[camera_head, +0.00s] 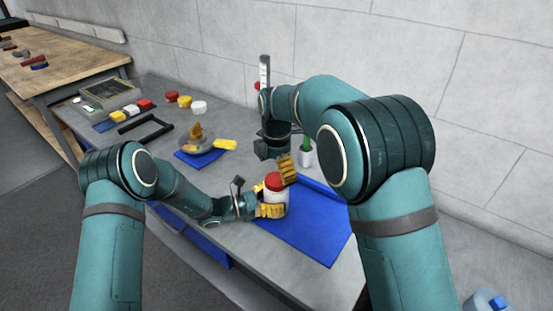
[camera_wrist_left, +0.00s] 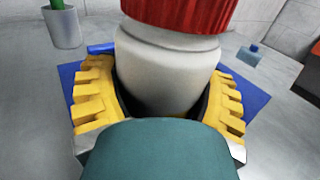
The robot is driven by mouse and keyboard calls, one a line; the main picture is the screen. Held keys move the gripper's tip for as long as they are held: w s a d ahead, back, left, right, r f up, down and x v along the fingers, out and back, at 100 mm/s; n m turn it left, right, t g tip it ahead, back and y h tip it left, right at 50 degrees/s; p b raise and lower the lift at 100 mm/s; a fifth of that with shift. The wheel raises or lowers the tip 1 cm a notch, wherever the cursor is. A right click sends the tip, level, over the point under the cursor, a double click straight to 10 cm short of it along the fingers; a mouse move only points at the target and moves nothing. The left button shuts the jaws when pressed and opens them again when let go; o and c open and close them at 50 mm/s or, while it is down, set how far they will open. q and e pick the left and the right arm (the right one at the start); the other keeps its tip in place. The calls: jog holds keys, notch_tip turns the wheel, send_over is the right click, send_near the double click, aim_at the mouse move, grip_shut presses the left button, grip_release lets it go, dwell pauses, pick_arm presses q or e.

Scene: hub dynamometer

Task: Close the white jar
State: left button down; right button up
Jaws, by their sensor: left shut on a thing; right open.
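The white jar (camera_head: 272,199) stands upright at the left edge of a blue mat. A red lid (camera_head: 274,181) sits on its top; how tightly it is seated I cannot tell. My left gripper (camera_head: 270,210) is shut on the jar's body from the left, below the lid. In the left wrist view the white jar (camera_wrist_left: 165,75) fills the space between the yellow fingers, and the red lid (camera_wrist_left: 180,12) is cut off by the top edge. My right gripper (camera_head: 287,169) is open, pointing down close beside the lid on its right; contact is unclear.
The blue mat (camera_head: 315,228) is bare to the right of the jar. A white pot (camera_head: 305,156) with a green plant stands behind. A clear bowl (camera_head: 200,145), a yellow block (camera_head: 225,145), a white round piece (camera_head: 199,107) and a black handle-shaped frame (camera_head: 157,132) lie further left.

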aim_at(276, 179)
jog(key=shift+f, duration=1.8)
jog(key=shift+c, duration=0.2)
jog(key=c, duration=1.3)
jog(key=shift+m, duration=0.3)
